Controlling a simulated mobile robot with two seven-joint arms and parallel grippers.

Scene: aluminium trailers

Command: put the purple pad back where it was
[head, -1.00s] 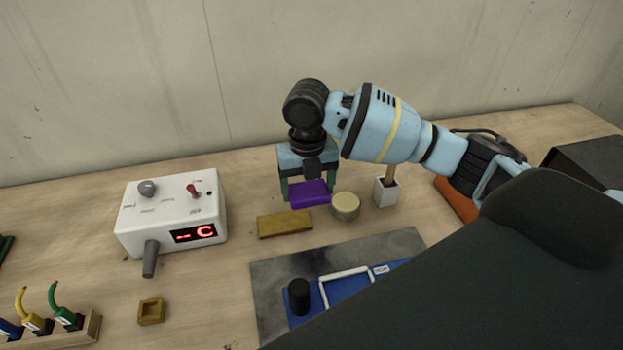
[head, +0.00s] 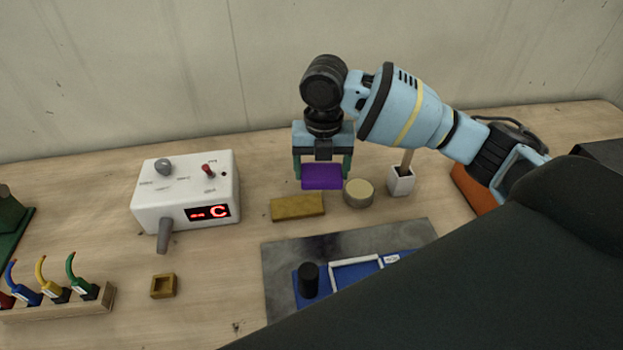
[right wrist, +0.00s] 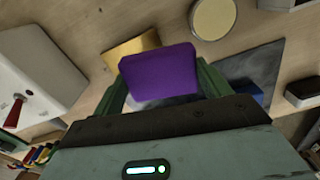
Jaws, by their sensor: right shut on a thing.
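The purple pad (head: 322,177) is a flat purple block held between the green fingers of my right gripper (head: 323,172). The gripper is shut on it, above the back of the bench behind a yellow-brown block. In the right wrist view the pad (right wrist: 158,74) fills the space between the two fingers (right wrist: 160,88), with a finger against each side. The pad looks raised off the bench, but its exact height is hard to tell. My left gripper is not in view.
The yellow-brown block (head: 297,207) lies in front of the pad. A round tin (head: 358,193) and a white holder (head: 401,182) stand to the right. A white control box (head: 187,192) is left. A grey plate (head: 283,263) with a blue piece lies in front.

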